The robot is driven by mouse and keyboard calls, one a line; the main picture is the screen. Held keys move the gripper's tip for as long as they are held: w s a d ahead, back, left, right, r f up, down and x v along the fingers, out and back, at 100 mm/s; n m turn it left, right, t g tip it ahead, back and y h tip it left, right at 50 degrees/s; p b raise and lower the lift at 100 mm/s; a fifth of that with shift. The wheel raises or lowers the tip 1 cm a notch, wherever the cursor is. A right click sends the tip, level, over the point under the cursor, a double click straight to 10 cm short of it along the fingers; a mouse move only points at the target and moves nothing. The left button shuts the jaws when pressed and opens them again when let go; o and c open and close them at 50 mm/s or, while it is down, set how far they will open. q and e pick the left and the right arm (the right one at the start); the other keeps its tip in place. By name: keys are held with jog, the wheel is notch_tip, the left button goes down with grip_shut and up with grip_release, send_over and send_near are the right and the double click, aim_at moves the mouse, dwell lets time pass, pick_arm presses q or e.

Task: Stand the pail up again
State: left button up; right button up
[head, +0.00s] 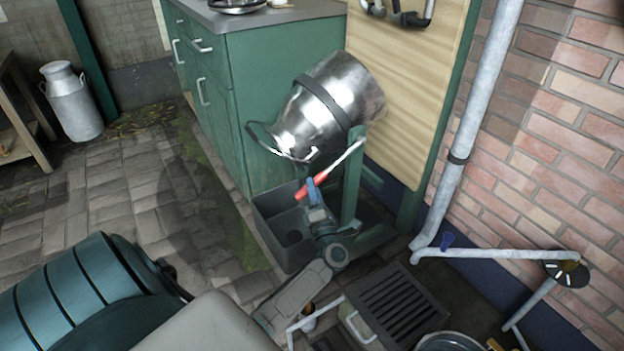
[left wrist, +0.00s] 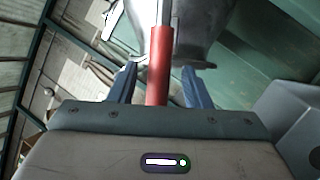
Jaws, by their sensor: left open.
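The shiny metal pail (head: 325,100) hangs tilted in a green stand (head: 352,185), a dark band around its body. Its narrow end points down to the left, above a grey basin (head: 275,222). A metal lever with a red grip (head: 303,191) slopes down from the stand beside the pail. My left gripper (head: 313,189) is at the red grip. In the left wrist view its blue fingers (left wrist: 158,85) are open, one on each side of the red grip (left wrist: 159,65), with gaps showing. Part of the pail (left wrist: 200,35) shows beyond. My right gripper is not in view.
A green cabinet (head: 240,100) stands close behind the pail. A grey pipe (head: 465,140) and brick wall are at the right. A slatted drain box (head: 395,305) is at the lower right. A milk can (head: 72,100) stands far left; the paving between is clear.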

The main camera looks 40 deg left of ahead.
pick_arm(q)
jog(key=x, duration=0.3)
jog(key=shift+w+a+r, duration=0.15)
jog(key=shift+w+a, duration=0.05)
jog(key=shift+a, duration=0.1)
grip_shut()
